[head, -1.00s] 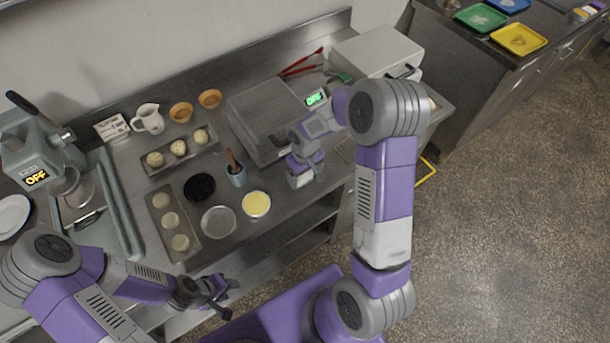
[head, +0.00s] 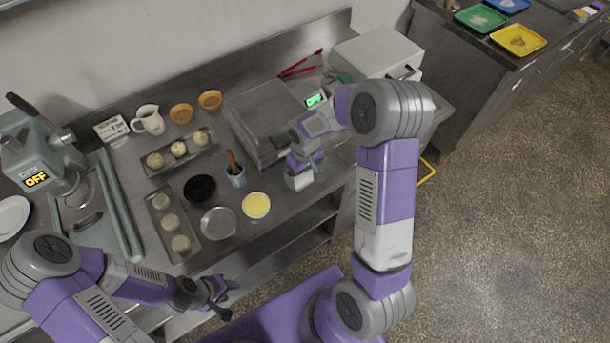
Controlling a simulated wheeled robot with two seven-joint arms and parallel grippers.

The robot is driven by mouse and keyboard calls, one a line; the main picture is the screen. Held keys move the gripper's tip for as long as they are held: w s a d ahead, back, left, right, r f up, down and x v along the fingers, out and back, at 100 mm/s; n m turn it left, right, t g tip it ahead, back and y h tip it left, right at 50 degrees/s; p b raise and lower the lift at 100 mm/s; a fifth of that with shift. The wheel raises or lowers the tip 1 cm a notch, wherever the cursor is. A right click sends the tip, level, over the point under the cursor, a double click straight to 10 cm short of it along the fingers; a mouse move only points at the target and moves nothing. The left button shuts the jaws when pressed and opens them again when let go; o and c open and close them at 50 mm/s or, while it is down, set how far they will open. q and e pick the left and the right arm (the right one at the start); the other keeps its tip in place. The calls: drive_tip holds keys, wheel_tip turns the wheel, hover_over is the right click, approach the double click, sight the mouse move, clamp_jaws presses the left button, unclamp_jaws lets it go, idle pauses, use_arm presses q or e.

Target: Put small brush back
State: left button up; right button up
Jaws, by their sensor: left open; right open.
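A brown handle (head: 232,158), which looks like the small brush's, sticks up at a tilt out of a small blue-grey cup (head: 238,179) on the steel counter. Its bristle end is hidden inside the cup. My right gripper (head: 301,182) is open, low over the counter in front of the grey press-like box, to the right of the cup and apart from it. No held thing can be made out in it. My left gripper (head: 219,299) is open and empty by the counter's front edge, well below the cup in the picture.
Near the cup are a black bowl (head: 200,189), a silver dish (head: 218,222) and a yellow-filled bowl (head: 256,205). Dough trays (head: 152,212) lie left. The grey box (head: 262,112) stands behind my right gripper, with red tongs (head: 299,66) beyond.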

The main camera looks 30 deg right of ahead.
sight(305, 179)
use_arm(q)
drive_tip(key=shift+r+p, duration=0.45)
drive_tip(key=shift+r, duration=0.15)
use_arm(e)
wheel_tip(305, 179, up, 10)
use_arm(q)
drive_tip(key=shift+s, duration=0.1)
use_arm(e)
drive_tip(key=shift+s, duration=0.15)
